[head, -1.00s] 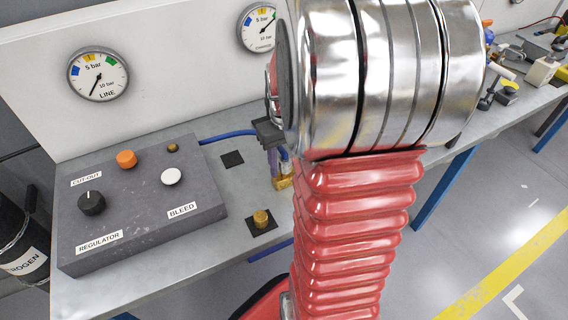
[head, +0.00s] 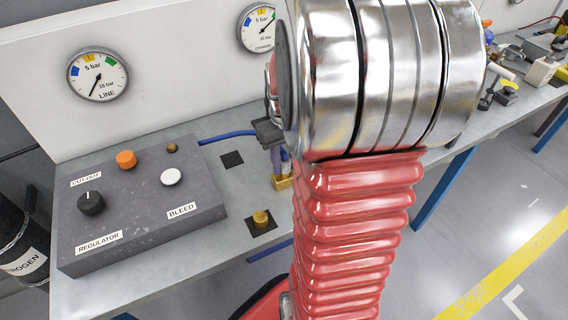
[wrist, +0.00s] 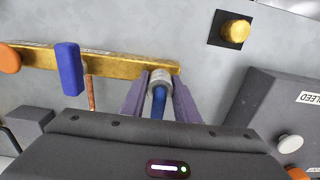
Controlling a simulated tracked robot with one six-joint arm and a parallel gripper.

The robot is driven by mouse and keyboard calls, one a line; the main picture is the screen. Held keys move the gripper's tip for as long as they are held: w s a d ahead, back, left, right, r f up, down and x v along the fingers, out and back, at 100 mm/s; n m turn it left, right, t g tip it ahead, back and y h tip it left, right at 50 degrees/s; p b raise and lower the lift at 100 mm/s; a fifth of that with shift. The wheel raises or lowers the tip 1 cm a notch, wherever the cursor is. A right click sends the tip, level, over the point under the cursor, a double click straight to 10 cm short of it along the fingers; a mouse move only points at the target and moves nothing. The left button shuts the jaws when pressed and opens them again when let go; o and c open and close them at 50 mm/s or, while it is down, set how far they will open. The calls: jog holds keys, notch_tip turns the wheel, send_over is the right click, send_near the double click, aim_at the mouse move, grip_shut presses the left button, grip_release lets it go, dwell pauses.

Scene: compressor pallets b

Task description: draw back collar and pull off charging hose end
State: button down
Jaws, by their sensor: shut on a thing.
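In the wrist view, the two purple-grey fingers of my gripper (wrist: 160,97) are shut on the silver collar (wrist: 160,76) of the charging hose end. The blue charging hose (wrist: 158,102) runs back from the collar between the fingers. The collar is at the right end of a brass manifold bar (wrist: 120,66); I cannot tell whether it is drawn back or still seated. In the head view, my gripper (head: 276,154) is partly hidden by my arm, above a brass block (head: 283,183). The blue hose also shows there (head: 228,134).
A blue lever (wrist: 69,68), an orange knob (wrist: 9,60) and a copper pipe (wrist: 91,94) are along the bar. A brass stub (head: 261,218) on a black pad and the grey regulator box (head: 140,205) stand nearby. The LINE gauge (head: 97,75) is on the back panel.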

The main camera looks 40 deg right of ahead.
jog(key=shift+r, duration=0.75)
dwell(0.5)
jog(key=shift+r, duration=2.4)
